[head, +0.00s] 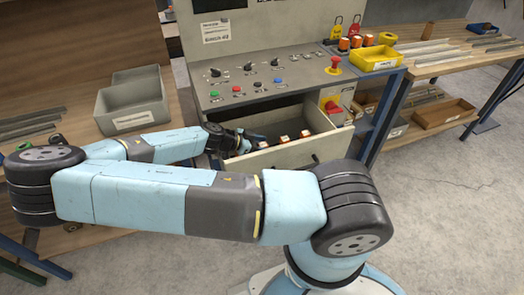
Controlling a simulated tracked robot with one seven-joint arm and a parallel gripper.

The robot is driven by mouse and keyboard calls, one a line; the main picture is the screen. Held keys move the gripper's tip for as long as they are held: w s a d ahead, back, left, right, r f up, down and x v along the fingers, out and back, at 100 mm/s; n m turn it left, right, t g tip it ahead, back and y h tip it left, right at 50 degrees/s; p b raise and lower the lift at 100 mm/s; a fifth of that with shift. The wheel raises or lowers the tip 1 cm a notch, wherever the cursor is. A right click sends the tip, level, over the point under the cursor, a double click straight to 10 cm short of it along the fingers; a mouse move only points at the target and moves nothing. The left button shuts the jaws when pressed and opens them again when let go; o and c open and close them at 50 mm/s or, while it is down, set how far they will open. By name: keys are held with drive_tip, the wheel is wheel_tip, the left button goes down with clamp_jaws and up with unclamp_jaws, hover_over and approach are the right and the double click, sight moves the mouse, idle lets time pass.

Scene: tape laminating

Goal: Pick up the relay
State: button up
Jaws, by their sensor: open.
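Small dark blocks with orange and white tops lie in the open drawer (285,157) of the grey machine. One block (284,140) is near the drawer's middle and another block (305,133) is further right. They may be relays, but they are too small to tell. My gripper (257,138) is at the left end of the drawer opening, left of these blocks. It is open and appears empty, though its fingers are small and partly hidden by the wrist.
The control panel (255,80) with knobs and buttons rises behind the drawer. A red switch (334,106) is right of it. A grey bin (133,104) stands on the left bench. A yellow tray (374,60) and several orange-topped parts (356,41) sit at right.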

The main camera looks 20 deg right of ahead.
drive_tip(key=shift+d, duration=0.1)
drive_tip(key=c, duration=1.1)
